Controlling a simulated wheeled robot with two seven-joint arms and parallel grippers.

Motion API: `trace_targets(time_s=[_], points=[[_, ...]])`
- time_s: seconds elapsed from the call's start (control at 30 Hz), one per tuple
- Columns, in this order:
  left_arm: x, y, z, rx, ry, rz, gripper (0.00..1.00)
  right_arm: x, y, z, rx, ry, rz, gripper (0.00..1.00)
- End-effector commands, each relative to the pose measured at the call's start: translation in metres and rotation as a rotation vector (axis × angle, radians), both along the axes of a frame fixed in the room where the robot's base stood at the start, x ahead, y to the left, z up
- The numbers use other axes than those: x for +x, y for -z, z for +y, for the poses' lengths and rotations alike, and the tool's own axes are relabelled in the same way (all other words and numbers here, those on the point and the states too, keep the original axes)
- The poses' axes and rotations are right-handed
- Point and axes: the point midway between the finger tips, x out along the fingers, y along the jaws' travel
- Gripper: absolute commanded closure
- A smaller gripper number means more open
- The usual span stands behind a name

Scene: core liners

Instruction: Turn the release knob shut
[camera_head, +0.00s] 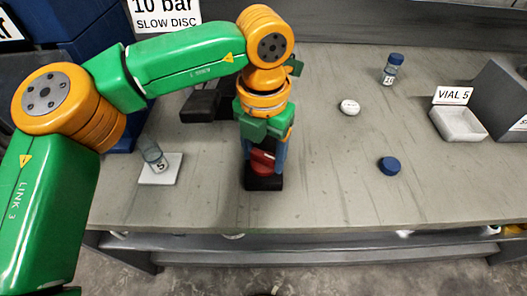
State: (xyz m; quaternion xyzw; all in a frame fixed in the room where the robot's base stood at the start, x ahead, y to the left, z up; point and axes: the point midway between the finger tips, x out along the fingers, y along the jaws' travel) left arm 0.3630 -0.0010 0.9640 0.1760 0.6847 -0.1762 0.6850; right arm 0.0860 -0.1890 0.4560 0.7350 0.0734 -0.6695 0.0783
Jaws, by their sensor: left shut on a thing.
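The release knob (262,162) is red and sits on a small black base near the front middle of the table. My left gripper (264,156) comes down on it from above, with its fingers on either side, and is shut on the knob. The fingers and wrist hide much of the knob, so its turn angle cannot be told. My right gripper is not in view.
A vial marked 5 (155,158) stands tilted on a white pad (161,170) at left. A blue-capped vial (391,69), a white round piece (349,107), a blue cap (389,166) and a "VIAL 5" tray (460,124) are at right. The right front is clear.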

Motion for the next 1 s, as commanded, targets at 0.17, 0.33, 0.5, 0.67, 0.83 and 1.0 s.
trace_targets(time_s=[0.17,0.33,0.5,0.67,0.83,1.0], points=[[0.0,-0.0004,-0.0002,-0.001,0.163,0.0,0.91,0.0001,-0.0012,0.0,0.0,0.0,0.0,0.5],[0.0001,-0.0003,0.0,0.0,0.325,0.0,0.91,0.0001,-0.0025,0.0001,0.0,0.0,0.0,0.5],[0.0002,-0.0007,-0.0002,0.0,0.486,-0.001,0.91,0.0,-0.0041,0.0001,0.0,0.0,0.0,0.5],[0.0001,-0.0005,-0.0003,-0.001,0.635,-0.001,0.91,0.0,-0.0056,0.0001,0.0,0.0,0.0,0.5],[0.0003,-0.0006,-0.0001,0.001,0.781,-0.002,0.91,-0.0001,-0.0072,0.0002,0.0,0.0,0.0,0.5],[0.0,-0.0002,-0.0001,0.0,0.903,0.0,0.91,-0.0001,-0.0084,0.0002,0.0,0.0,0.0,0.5]])
